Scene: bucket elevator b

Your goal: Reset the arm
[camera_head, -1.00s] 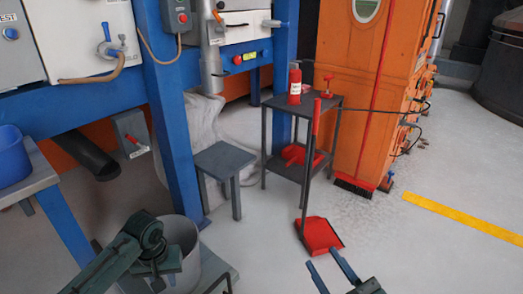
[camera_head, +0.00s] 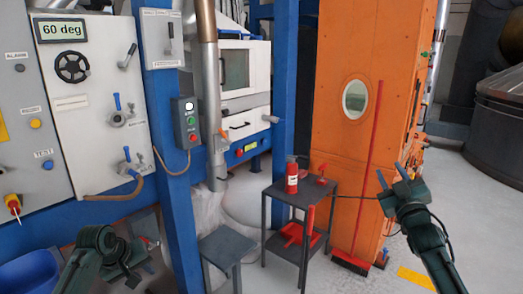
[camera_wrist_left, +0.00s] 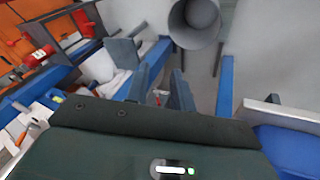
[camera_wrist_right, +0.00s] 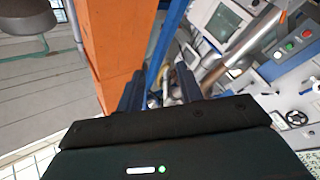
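My right gripper (camera_head: 390,174) is raised at the right of the head view, in front of the orange elevator housing. Its two fingers stand apart with nothing between them, also in the right wrist view (camera_wrist_right: 159,76). My left arm is low at the left of the head view, where its fingers are hard to make out.
A dark side table (camera_head: 301,196) holds a red fire extinguisher (camera_head: 292,176). A grey stool (camera_head: 226,247) stands before the blue post (camera_head: 172,190). A white control panel (camera_head: 92,95) is at the left, with a blue bin (camera_head: 30,272) below. A red broom (camera_head: 350,262) leans on the orange housing (camera_head: 338,140).

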